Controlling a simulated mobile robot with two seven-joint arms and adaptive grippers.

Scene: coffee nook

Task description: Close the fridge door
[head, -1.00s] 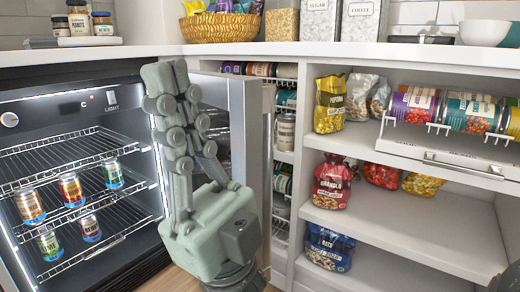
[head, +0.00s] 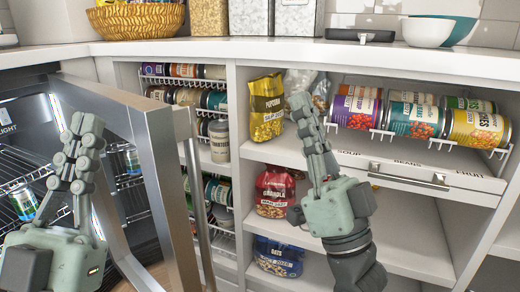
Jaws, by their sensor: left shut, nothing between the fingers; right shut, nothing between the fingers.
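The fridge door (head: 152,165) stands open in the head view, seen nearly edge-on with its metal frame and long vertical handle (head: 197,200). The lit fridge interior (head: 20,155) with wire shelves and a can shows at the left. My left gripper (head: 82,125) is shut and empty, pointing up in front of the fridge opening, on the inner side of the door. My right gripper (head: 300,103) is shut and empty, to the right of the door in front of the pantry shelves, apart from the door. Whether my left gripper touches the door cannot be told.
Pantry shelves (head: 400,205) with bags and a can rack (head: 420,115) fill the right side. A door-side rack of cans (head: 185,95) stands behind the fridge door. The counter (head: 300,50) above holds a wicker basket (head: 135,20), canisters and bowls (head: 428,30).

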